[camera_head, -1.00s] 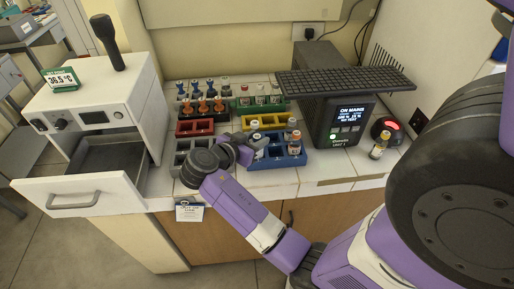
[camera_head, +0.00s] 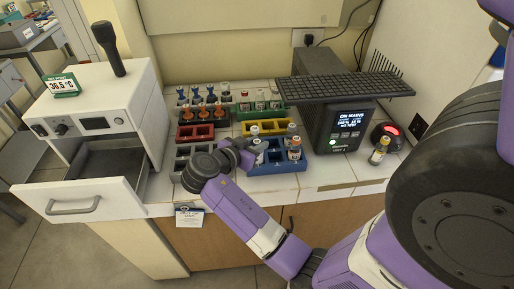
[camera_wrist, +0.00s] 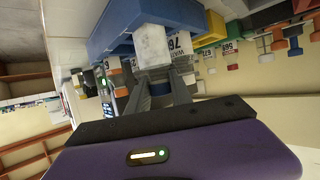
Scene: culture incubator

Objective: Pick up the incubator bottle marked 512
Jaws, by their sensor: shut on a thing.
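My gripper (camera_head: 247,154) reaches over the front left of the blue rack (camera_head: 283,166). In the wrist view my gripper (camera_wrist: 158,98) is shut on a pale bottle (camera_wrist: 150,45) with a blue cap, gripping near the cap. The bottle's body is against the blue rack (camera_wrist: 110,28); I cannot tell whether it is still seated. A label beside it shows "76" and part of a word; whether it belongs to this bottle is unclear. I cannot read 512 anywhere. An orange-capped bottle (camera_head: 295,152) stands at the rack's right.
Yellow (camera_head: 267,128), red (camera_head: 196,132) and grey racks, plus several blue- and orange-capped bottles, crowd the bench behind. An open drawer (camera_head: 85,192) juts out at left.

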